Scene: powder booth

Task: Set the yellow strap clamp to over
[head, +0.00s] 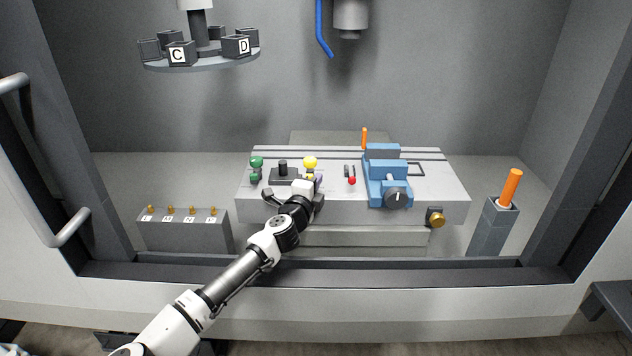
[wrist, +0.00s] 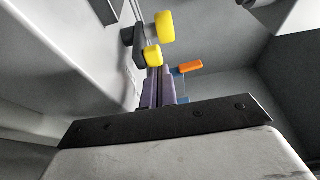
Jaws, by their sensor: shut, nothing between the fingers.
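The yellow strap clamp shows as a round yellow knob (head: 310,161) standing on the grey machine table, left of the blue vise. In the wrist view a larger yellow knob (wrist: 165,27) sits on a dark arm, with a smaller yellow piece (wrist: 152,55) just below it. My gripper (head: 311,181) reaches in from the front left and is right in front of the clamp. Its fingers (wrist: 159,78) are shut and empty, with tips close to the smaller yellow piece. I cannot tell whether they touch it. My gripper hides the clamp's lower part in the head view.
A green-knobbed clamp (head: 256,162) and a dark block (head: 284,175) stand to the left. A red knob (head: 352,181) and the blue vise (head: 387,170) stand to the right. An orange handle (head: 511,186) rises from a grey post. A carousel (head: 200,62) hangs above.

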